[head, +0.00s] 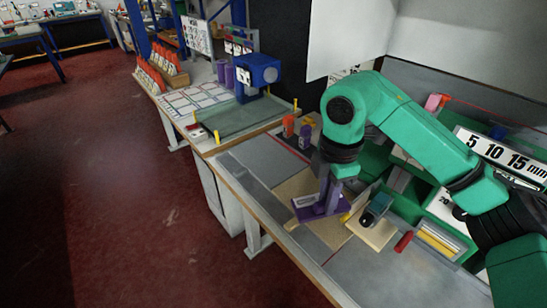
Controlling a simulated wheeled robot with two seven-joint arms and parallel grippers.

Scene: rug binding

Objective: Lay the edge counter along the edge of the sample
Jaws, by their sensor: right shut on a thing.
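My right gripper (338,169) comes down from the right over the bench and is shut on a purple piece (318,212), which looks like the edge counter. This piece has a flat foot with a small white label and an upright part rising into the gripper. It is over the beige sample (297,184), which lies flat on the grey bench top. I cannot tell whether its foot touches the sample or hangs just above it. The gripper and piece hide part of the sample. My left gripper is out of view.
A teal and black device (376,209) stands on a pale board (371,233) just right of the piece. A red cylinder (403,242) lies nearby. Green bins (405,190) and a millimetre sign (500,153) are at the right. The bench front is mostly clear.

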